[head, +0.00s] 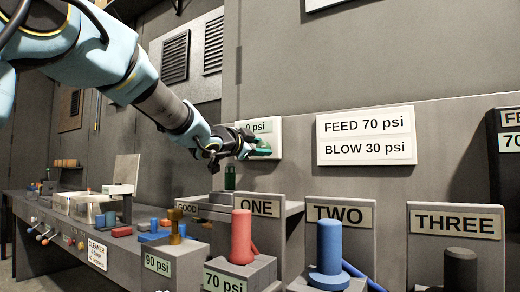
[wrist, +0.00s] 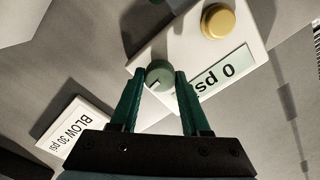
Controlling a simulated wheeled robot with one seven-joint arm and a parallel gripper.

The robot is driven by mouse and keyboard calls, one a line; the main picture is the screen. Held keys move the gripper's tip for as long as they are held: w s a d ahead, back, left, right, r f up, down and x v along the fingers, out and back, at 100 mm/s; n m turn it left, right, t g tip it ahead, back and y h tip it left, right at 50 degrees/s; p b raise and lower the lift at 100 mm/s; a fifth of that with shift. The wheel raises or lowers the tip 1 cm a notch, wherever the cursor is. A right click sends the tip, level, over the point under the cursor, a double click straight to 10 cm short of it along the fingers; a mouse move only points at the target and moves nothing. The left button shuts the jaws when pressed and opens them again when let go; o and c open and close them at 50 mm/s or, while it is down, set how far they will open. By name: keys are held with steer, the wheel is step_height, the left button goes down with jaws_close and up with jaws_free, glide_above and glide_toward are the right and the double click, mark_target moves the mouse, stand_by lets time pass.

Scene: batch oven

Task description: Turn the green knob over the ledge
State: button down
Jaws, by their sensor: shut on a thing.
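The green knob (wrist: 159,74) is a round knob with a dark pointer line, on a white wall panel (wrist: 145,50) in the wrist view. The panel also shows in the head view (head: 276,126), above the grey ledge (head: 292,207). My gripper (wrist: 166,76) has its green fingers on both sides of the knob, shut on it. In the head view my gripper (head: 264,147) reaches the panel from the left and hides the knob. The panel's display (wrist: 220,70) reads 0 psi.
A brass knob (wrist: 218,22) sits on the same panel. A sign (head: 366,136) reads FEED 70 psi, BLOW 30 psi. A dark green cylinder (head: 230,178) stands below my gripper. Red (head: 241,238), blue (head: 329,250) and black (head: 461,268) pieces stand in front.

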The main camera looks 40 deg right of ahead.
steer(key=shift+c, duration=1.9)
jaws_free()
steer(key=shift+a, duration=0.1)
steer(key=b+v, duration=0.1)
steer(key=v, duration=0.9)
steer(key=shift+a, duration=0.3)
steer(key=shift+s, duration=0.1)
